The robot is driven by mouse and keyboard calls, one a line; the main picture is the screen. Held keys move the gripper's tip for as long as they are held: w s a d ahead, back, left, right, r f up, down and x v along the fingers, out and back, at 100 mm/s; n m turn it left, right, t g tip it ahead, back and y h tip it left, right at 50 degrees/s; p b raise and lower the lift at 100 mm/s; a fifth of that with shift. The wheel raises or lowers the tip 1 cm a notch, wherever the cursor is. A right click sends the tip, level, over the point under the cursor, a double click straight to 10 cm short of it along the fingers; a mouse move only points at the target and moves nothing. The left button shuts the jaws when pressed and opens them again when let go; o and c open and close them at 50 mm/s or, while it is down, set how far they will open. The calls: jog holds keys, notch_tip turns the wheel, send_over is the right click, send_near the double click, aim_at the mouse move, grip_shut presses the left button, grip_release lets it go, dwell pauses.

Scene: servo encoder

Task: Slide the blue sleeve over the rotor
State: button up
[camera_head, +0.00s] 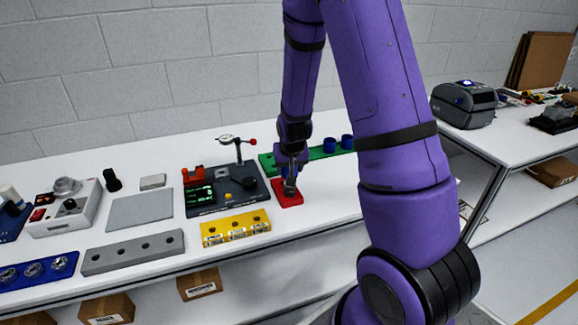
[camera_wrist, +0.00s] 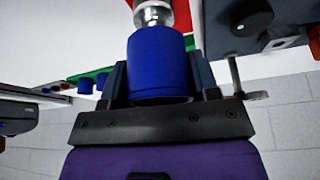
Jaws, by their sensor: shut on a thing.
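My gripper (camera_head: 290,184) is low over the red block (camera_head: 289,200), right of the dark fixture board. In the wrist view, my gripper (camera_wrist: 158,68) is shut on the blue sleeve (camera_wrist: 160,75), with one finger on each side of it. The silver rotor (camera_wrist: 153,13) is in line with the sleeve's far end, with the red block (camera_wrist: 187,10) behind it. The sleeve's far end meets or overlaps the rotor's near end; I cannot tell whether it is around it. In the head view my fingers hide the held sleeve and most of the rotor.
A green rack (camera_head: 316,153) behind holds several blue sleeves. The dark fixture board (camera_head: 226,190) with a dial indicator (camera_head: 238,143) stands close on the left. A yellow block (camera_head: 236,228) lies in front of it. The white table (camera_head: 330,190) is clear right of the red block.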

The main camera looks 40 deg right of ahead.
jog(key=shift+f, duration=0.15)
jog(key=shift+f, duration=0.75)
jog(key=shift+f, duration=0.15)
jog(key=shift+f, duration=0.75)
jog(key=o, duration=1.3)
jog(key=shift+c, duration=0.2)
